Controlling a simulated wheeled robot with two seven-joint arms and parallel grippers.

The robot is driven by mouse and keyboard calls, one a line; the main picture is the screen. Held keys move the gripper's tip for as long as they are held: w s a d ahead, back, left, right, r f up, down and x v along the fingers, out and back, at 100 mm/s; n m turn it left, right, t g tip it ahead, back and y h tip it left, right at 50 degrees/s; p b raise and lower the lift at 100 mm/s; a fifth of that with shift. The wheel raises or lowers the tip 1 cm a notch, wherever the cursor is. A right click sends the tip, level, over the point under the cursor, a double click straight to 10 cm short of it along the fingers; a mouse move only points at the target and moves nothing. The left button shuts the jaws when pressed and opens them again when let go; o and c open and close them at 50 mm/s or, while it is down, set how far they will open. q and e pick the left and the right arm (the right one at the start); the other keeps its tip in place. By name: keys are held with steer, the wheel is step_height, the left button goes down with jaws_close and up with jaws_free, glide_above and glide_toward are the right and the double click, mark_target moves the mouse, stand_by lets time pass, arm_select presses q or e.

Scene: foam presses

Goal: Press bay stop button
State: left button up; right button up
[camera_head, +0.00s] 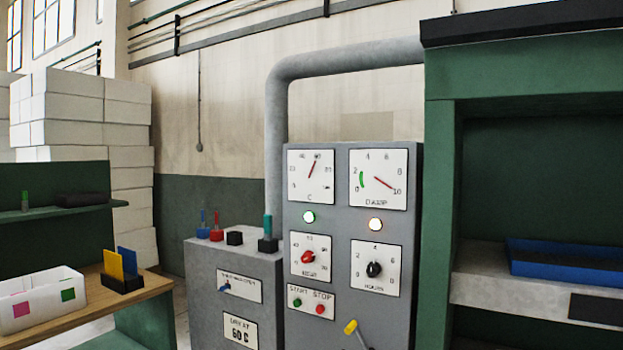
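A grey control cabinet (330,230) stands upright in the middle of the head view. Low on its front is a white plate (311,297) marked START STOP. The red stop button (320,309) is on the right of that plate. The green start button (297,302) is on its left. Above the plate is a red knob (307,257) on a dial, with a black knob (374,269) to its right. Neither of my grippers shows in this view, so nothing is seen touching the buttons.
A yellow-ended lever (351,327) sticks out just below right of the buttons. A lower grey cabinet (236,262) adjoins on the left. A green press frame (438,200) with a blue tray (560,265) stands right. A wooden bench (100,302) is at left.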

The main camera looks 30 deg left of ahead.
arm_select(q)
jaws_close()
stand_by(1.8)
